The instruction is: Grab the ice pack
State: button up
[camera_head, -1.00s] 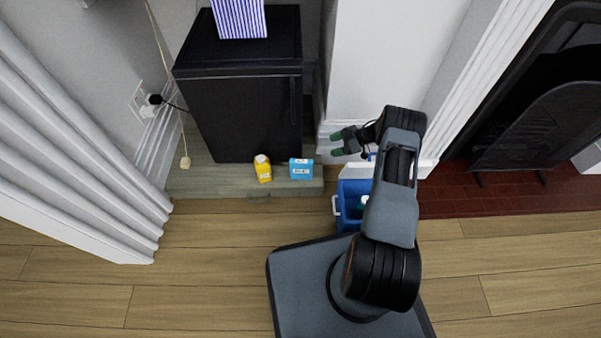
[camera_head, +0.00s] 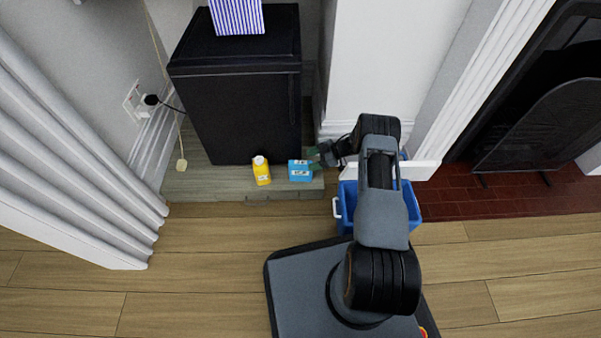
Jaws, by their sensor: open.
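The ice pack (camera_head: 300,171) is a small light-blue block with a pale label. It stands on the grey-green ledge in front of the black fridge. My gripper (camera_head: 314,158) is open, with its green-tipped fingers at the right side of the ice pack. The fingertips appear to overlap its right edge; I cannot tell whether they touch it or reach around it. My arm reaches up and left from my base.
A yellow bottle (camera_head: 262,171) stands just left of the ice pack. The black fridge (camera_head: 246,110) is close behind. A blue cool box (camera_head: 346,201) with a white lid (camera_head: 421,171) sits below my arm. The ledge (camera_head: 210,182) is clear at the left.

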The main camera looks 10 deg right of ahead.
aim_at(303, 162)
jog(key=b+x, duration=0.1)
jog(key=x, duration=0.3)
jog(key=shift+b, duration=0.3)
grip_shut()
dwell(0.4)
